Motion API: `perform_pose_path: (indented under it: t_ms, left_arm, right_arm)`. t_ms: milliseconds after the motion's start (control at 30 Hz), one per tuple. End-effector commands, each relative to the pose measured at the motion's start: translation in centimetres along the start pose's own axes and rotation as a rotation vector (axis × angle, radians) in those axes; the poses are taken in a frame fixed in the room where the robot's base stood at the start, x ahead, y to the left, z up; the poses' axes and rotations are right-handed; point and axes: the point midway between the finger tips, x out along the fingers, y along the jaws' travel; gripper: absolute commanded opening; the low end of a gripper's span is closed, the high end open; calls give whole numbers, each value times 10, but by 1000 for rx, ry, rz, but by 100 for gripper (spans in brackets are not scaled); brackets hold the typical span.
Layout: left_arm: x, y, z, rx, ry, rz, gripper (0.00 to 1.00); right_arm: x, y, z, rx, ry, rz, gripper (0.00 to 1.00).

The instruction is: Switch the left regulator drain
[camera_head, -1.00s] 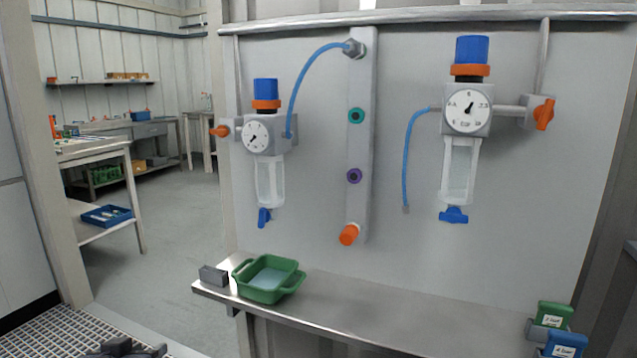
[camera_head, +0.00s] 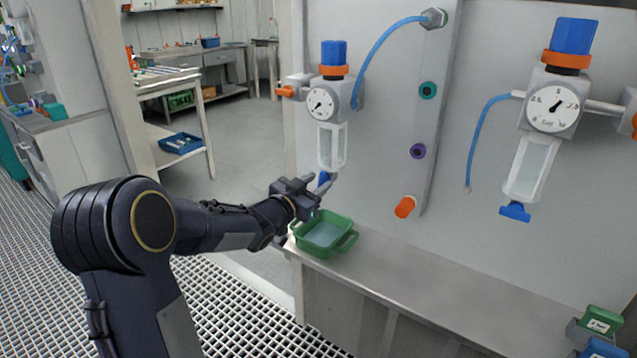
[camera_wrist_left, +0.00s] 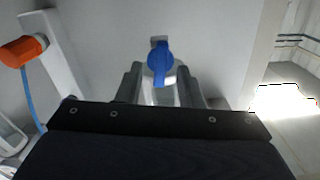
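The left regulator (camera_head: 328,105) hangs on the grey wall panel, with a white dial, a clear bowl and a blue and orange top. Its blue drain valve (camera_head: 324,178) sits under the bowl, partly hidden by my gripper. My left gripper (camera_head: 317,188) is at the drain, its fingers apart. In the left wrist view the blue drain handle (camera_wrist_left: 160,63) shows just beyond and between the two fingertips of my left gripper (camera_wrist_left: 160,82). The gripper is open and empty; I cannot tell whether a finger touches the handle. My right gripper is not in view.
A green tray (camera_head: 349,242) stands on the metal bench (camera_head: 430,285) below the gripper. The right regulator (camera_head: 553,105) hangs farther right, with its own blue drain. An orange cap (camera_head: 405,207) juts from the manifold (camera_head: 440,120). Green and blue boxes stand at the bench's right end.

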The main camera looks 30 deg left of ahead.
Motion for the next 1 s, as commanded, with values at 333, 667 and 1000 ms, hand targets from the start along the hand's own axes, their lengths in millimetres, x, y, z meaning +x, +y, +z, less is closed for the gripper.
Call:
perform_pose_path:
  t_ms: [333,667,1000]
  left_arm:
    - [8,0,0,0,-1,0,34]
    - [8,0,0,2,-1,0,6]
    - [7,2,3,101,1,0,6]
  right_arm:
    - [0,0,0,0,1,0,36]
    - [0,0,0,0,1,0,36]
    - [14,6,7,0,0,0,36]
